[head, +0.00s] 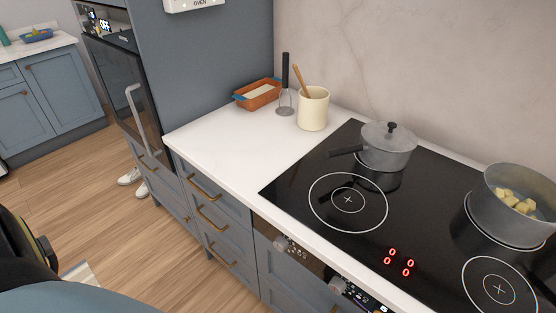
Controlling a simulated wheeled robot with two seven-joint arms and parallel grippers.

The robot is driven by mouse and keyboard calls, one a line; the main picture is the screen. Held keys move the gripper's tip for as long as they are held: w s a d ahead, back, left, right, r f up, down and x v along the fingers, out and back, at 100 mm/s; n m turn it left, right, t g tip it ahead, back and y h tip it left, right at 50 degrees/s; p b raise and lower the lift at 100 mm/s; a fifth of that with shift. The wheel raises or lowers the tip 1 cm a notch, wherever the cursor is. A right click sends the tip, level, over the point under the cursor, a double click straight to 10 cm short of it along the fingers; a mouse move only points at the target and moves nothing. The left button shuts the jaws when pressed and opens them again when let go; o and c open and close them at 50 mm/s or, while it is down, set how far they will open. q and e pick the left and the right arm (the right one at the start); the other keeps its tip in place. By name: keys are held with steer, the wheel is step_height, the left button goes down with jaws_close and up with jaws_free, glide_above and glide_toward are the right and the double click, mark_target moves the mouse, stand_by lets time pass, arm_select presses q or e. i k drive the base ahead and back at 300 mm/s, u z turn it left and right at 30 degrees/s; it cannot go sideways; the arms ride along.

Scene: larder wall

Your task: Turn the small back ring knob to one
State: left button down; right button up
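The black glass hob (430,195) is set in the white worktop, with red zero digits (399,262) lit near its front edge. A lidded grey saucepan (388,150) stands at the back left and covers the ring beneath it. Neither of my grippers shows.
A large open pot (505,215) with yellow chunks stands at the right. A cream utensil jar (313,110), a whisk-like utensil (286,90) and an orange dish (258,94) stand at the back left. The worktop (235,148) in front of them is clear. Brass-handled drawers (210,210) stand below.

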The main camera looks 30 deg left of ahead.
mark_target(280, 243)
steer(key=u, duration=1.05)
steer(key=k, duration=0.5)
steer(key=u, duration=1.5)
steer(key=i, duration=0.85)
steer(key=z, duration=1.7)
